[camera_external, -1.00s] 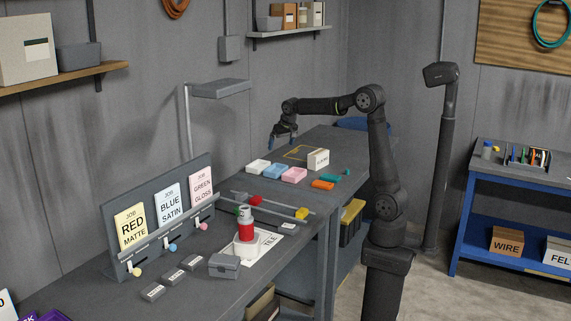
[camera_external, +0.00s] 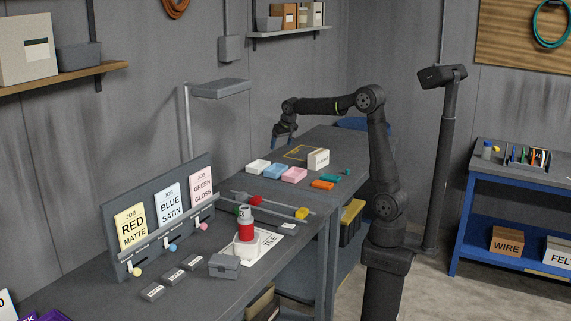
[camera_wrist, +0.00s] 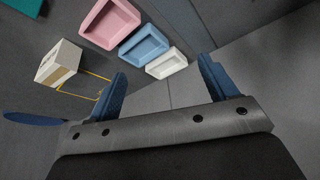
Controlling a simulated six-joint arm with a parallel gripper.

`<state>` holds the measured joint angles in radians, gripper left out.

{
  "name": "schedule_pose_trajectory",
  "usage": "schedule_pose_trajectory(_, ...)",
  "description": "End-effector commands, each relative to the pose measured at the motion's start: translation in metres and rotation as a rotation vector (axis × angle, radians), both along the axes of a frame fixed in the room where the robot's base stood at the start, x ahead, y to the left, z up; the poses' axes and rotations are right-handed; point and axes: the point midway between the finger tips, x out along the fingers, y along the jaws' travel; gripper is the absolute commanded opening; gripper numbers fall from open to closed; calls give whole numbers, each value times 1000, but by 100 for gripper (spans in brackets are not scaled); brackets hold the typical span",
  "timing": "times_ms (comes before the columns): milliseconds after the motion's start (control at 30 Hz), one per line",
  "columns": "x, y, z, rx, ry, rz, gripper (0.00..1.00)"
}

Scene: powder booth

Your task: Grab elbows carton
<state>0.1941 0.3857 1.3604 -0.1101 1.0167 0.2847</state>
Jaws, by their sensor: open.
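The elbows carton (camera_external: 318,159) is a small tan box with a white, dark-lettered label. It stands on the bench at the right edge of a yellow-outlined square. In the wrist view the carton (camera_wrist: 59,63) is at the upper left, beside the yellow outline and outside my jaws. My gripper (camera_external: 284,134) is over the far end of the bench, to the left of the carton. In the wrist view my gripper (camera_wrist: 160,82) shows two blue fingers spread wide with nothing between them.
White (camera_external: 258,167), blue (camera_external: 275,171) and pink (camera_external: 294,175) trays stand in front of the carton. Orange (camera_external: 322,185) and teal (camera_external: 330,177) pieces lie to the right of the trays. A lamp (camera_external: 221,88) overhangs the bench at left. A grey wall runs behind the bench.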

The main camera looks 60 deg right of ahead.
Motion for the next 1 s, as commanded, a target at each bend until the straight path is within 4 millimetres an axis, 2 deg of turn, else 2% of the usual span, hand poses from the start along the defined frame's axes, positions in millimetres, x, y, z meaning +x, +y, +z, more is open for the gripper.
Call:
schedule_pose_trajectory(67,2,-12,-1,3,5,-49,78)
schedule_pose_trajectory(167,5,-45,-5,16,20,-201,78)
schedule_pose_trajectory(400,-4,-168,-17,29,37,-786,78)
schedule_pose_trajectory(500,-14,-210,-21,19,27,-1000,78)
schedule_pose_trajectory(600,-23,-240,-24,9,13,-1155,78)
schedule_pose_trajectory(700,-29,-256,-25,2,4,-1246,78)
schedule_pose_trajectory(833,-32,-265,-34,-2,1,-1281,78)
schedule_pose_trajectory(1000,-35,-278,-66,-1,3,-1280,78)
